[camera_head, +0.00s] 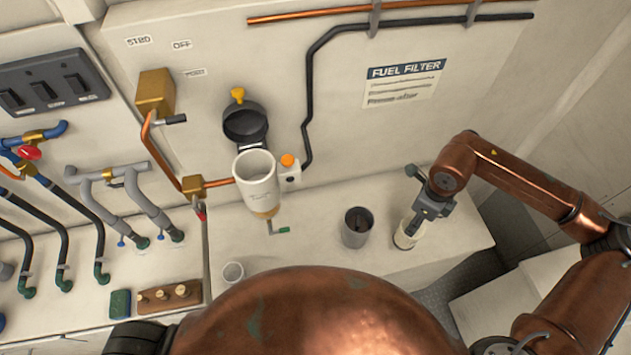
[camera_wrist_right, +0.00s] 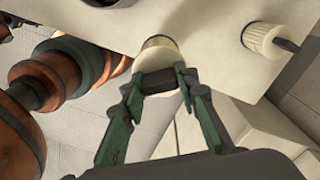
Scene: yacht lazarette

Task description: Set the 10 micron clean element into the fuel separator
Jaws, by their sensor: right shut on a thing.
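The fuel separator is a white bowl (camera_head: 256,187) on the wall, with its top open. Its black lid (camera_head: 245,122) with a yellow knob is swung up above it. My right gripper (camera_head: 422,215) is to the right of the bowl, low over the bench, and is shut on a cream cylindrical element (camera_head: 406,235). The held element also shows in the right wrist view (camera_wrist_right: 158,43) between the fingers. A second pleated element (camera_wrist_right: 262,38) with a dark tab stands near it in the wrist view. No micron marking is readable. My left gripper is out of view.
A grey canister (camera_head: 356,229) with dark contents stands left of the held element. A small white cup (camera_head: 233,272) is at the front. A green-handled drain (camera_head: 279,230) hangs under the bowl. Pipes and hoses (camera_head: 85,205) crowd the left.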

